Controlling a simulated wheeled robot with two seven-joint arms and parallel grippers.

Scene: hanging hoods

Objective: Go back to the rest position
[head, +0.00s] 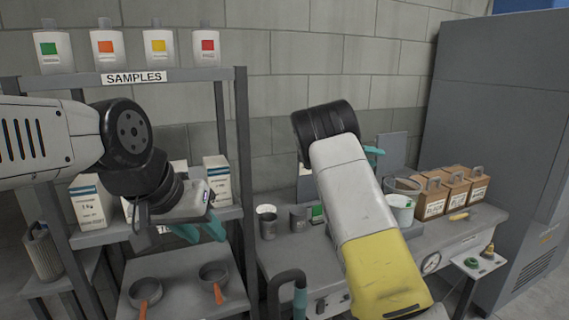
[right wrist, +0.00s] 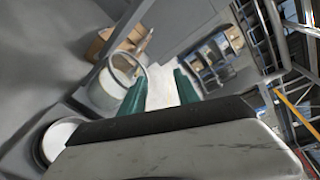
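My left gripper (head: 202,230) hangs in front of the shelf rack's middle shelf, its two teal fingers apart with nothing between them. My right arm reaches up over the workbench, and its forearm covers part of the bench. My right gripper (head: 374,153) shows only as a bit of teal behind that arm, above the bench. In the right wrist view, the right gripper (right wrist: 160,94) has its two teal fingers apart and empty. A white bucket (right wrist: 108,88) with a raised handle is beside the fingers; it also shows in the head view (head: 400,210).
The shelf rack (head: 240,150) holds sample jars (head: 108,48), white boxes (head: 92,202) and pans (head: 146,290). On the workbench (head: 290,252) stand cans (head: 299,217) and brown cartons (head: 432,198). A tall grey cabinet (head: 490,100) stands at the right.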

